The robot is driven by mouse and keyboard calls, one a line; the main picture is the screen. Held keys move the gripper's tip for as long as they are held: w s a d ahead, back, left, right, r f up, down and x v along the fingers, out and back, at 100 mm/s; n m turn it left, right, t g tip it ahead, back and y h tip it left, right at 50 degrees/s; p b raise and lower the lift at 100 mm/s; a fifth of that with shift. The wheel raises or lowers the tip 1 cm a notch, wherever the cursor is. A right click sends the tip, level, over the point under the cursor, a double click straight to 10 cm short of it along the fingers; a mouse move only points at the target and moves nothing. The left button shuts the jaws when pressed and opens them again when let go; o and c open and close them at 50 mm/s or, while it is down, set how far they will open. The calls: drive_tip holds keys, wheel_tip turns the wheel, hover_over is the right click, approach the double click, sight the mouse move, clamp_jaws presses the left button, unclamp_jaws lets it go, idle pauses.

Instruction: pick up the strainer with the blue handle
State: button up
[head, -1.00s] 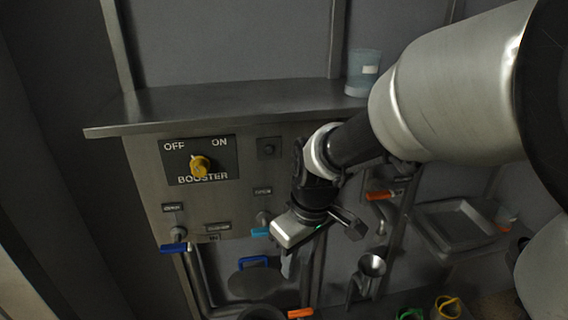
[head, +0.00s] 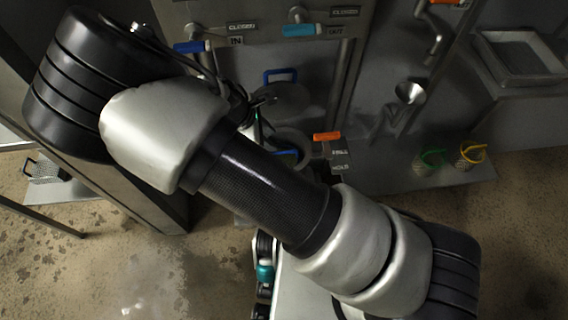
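No strainer with a clearly blue handle shows. A perforated metal basket (head: 44,172) with a dark handle sits on a low shelf at the far left; I cannot tell whether that handle is blue. Two more small baskets stand on the low ledge at right, one with a green handle (head: 432,158) and one with a yellow handle (head: 471,154). My gripper (head: 262,104) is mostly hidden behind my forearm, in front of the round vessel door. Its fingers are too small and covered to tell open from shut. It is well apart from all three baskets.
A round door with a blue handle (head: 280,76), a dark blue valve lever (head: 190,47), a light blue lever (head: 298,30) and an orange lever (head: 327,136) are near my arm. A metal funnel (head: 409,93) and a tray (head: 523,55) are at right. The floor at lower left is clear.

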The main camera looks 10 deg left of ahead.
drive_tip(key=b+x, duration=0.1)
drive_tip(key=x, duration=0.3)
drive_tip(key=b+x, duration=0.1)
drive_tip(key=x, duration=0.3)
drive_tip(key=b+x, duration=0.2)
drive_tip(key=x, duration=0.2)
drive_tip(key=shift+w+a+f, duration=0.25)
drive_tip(key=shift+a+f, duration=0.05)
drive_tip(key=shift+f, duration=0.15)
clamp_jaws()
drive_tip(key=shift+r, duration=0.1)
idle(0.7)
